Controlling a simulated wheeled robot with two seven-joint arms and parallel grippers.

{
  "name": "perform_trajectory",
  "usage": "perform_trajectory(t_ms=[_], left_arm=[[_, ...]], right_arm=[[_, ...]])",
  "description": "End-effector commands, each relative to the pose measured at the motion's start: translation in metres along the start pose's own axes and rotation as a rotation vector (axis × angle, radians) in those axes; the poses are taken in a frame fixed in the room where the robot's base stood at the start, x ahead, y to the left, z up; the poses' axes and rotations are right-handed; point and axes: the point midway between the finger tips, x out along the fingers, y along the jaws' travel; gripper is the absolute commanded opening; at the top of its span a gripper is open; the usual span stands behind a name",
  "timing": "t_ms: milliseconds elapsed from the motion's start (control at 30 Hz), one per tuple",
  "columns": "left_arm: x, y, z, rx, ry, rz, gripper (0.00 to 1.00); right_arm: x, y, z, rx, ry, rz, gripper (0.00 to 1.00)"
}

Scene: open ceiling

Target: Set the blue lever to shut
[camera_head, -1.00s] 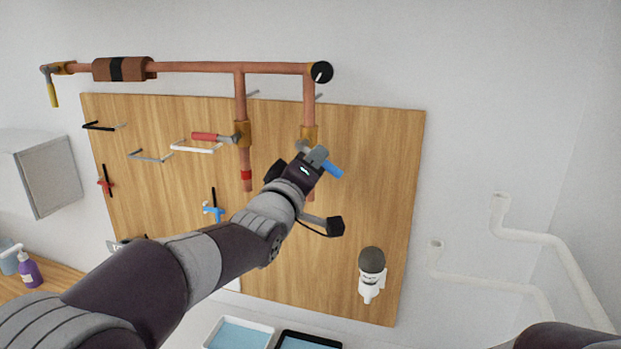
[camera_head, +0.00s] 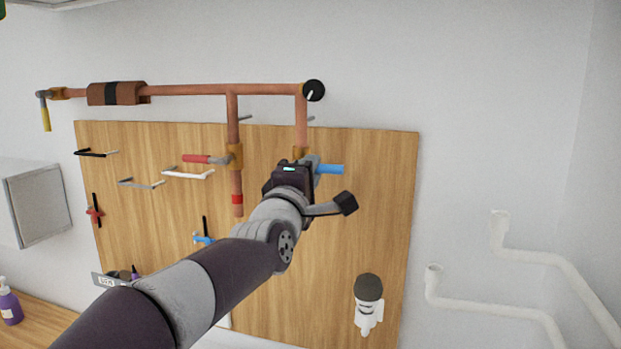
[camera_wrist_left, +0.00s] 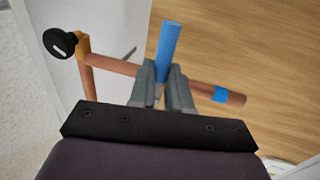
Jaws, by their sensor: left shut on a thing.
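The blue lever (camera_head: 330,169) is on the right copper branch pipe (camera_head: 301,106), at its brass valve (camera_head: 300,152). In the head view the lever points to the right, roughly level, across the pipe. My left gripper (camera_head: 308,168) is shut on the lever, and its body hides most of the valve. In the left wrist view the blue lever (camera_wrist_left: 168,45) rises between the two grey fingers (camera_wrist_left: 163,85). The copper pipe (camera_wrist_left: 110,64) passes behind the fingers and has a blue band (camera_wrist_left: 221,95) near its end. My right gripper is not in view.
A red lever (camera_head: 197,159) sits on the left branch pipe, and a yellow lever (camera_head: 46,118) hangs at the far left. A wooden pegboard (camera_head: 385,200) with hooks and tools stands behind. White pipes (camera_head: 470,308) run along the wall at the right.

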Motion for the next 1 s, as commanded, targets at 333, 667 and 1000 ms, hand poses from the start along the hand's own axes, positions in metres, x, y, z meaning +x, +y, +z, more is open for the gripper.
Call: perform_trajectory(t_ms=[333,667,1000], left_arm=[[0.0,-0.002,0.0,-0.009,0.002,-0.005,0.0],[0.0,-0.001,0.0,-0.007,0.002,-0.003,0.43],[-0.033,-0.006,0.0,-0.007,0.001,0.001,0.43]], right_arm=[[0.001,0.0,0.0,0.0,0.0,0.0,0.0],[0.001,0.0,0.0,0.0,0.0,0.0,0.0],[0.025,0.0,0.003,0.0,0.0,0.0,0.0]])
